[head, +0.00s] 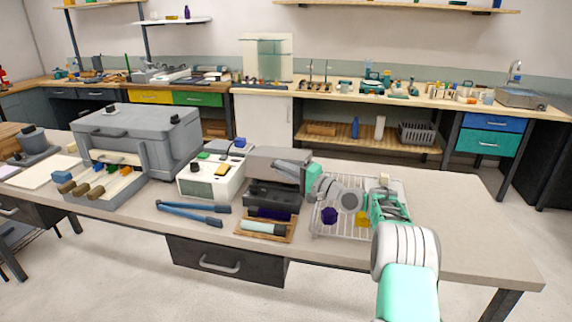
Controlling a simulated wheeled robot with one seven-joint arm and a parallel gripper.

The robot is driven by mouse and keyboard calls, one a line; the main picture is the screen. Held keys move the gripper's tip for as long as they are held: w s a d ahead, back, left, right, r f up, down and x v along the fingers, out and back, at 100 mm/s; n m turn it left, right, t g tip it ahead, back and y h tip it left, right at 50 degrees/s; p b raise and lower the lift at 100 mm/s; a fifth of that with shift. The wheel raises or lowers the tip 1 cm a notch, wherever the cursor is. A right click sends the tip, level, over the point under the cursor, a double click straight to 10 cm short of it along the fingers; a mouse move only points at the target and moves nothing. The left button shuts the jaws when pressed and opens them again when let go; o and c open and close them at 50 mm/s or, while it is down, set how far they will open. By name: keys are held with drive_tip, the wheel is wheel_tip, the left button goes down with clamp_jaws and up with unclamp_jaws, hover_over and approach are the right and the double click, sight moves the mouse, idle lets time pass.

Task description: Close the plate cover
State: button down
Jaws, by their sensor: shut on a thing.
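The plate cover (262,160) is a grey lid at the middle of the front bench. It appears raised and tilted over a dark base (262,193). My gripper (289,170) reaches in from the right, its fingers at the cover's right side. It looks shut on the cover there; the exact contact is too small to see. My arm comes from the lower right and passes over a wire rack (322,232).
A white instrument (208,180) stands just left of the base. Blue-handled tools (190,212) and a wooden tray (264,237) lie in front. The rack holds a purple item (329,215) and a yellow one (362,219). A big grey box (140,135) stands left. The bench's right end is clear.

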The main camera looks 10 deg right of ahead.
drive_tip(key=shift+s+f+b, duration=0.1)
drive_tip(key=shift+f+b, duration=0.45)
drive_tip(key=shift+f, duration=0.85)
drive_tip(key=c, duration=1.9)
unclamp_jaws()
drive_tip(key=shift+a, duration=0.1)
drive_tip(key=shift+o, duration=0.7)
drive_tip(key=shift+f, duration=0.1)
